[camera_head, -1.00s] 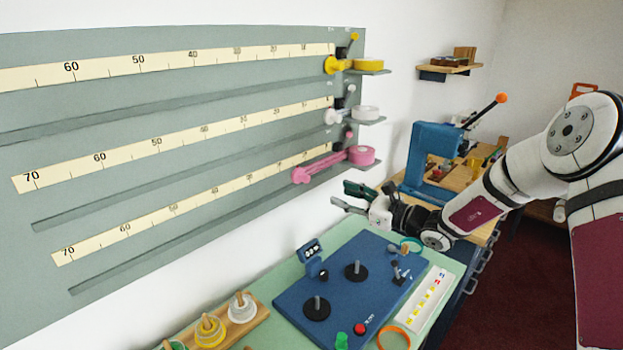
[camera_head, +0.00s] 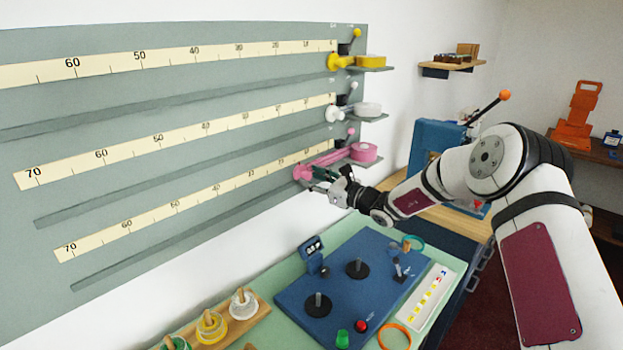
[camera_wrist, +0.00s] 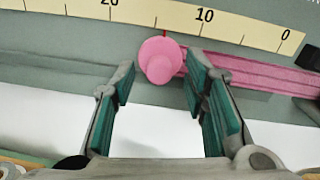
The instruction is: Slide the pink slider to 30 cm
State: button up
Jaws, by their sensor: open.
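The pink slider (camera_head: 303,173) is at the right end of the lowest scale on the grey wall board. In the wrist view its round pink knob (camera_wrist: 160,60) shows under the scale (camera_wrist: 175,17), between the 20 and 10 marks and nearer 10. A pink band runs right from it to a pink roll (camera_head: 363,152). My gripper (camera_head: 322,181) is at the slider in the head view. In the wrist view its green-padded fingers (camera_wrist: 160,92) are open, one on each side of the knob, which lies just beyond the tips. I cannot tell whether they touch it.
Yellow (camera_head: 340,61) and white (camera_head: 333,114) sliders sit on the scales above. Below is a green counter (camera_head: 250,278) with a blue plate (camera_head: 336,290) and a wooden peg rack (camera_head: 240,330). A blue press (camera_head: 430,140) stands right of the board.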

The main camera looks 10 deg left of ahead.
jog(key=shift+w+a, duration=0.2)
jog(key=shift+a, duration=0.15)
jog(key=shift+c, duration=0.3)
grip_shut()
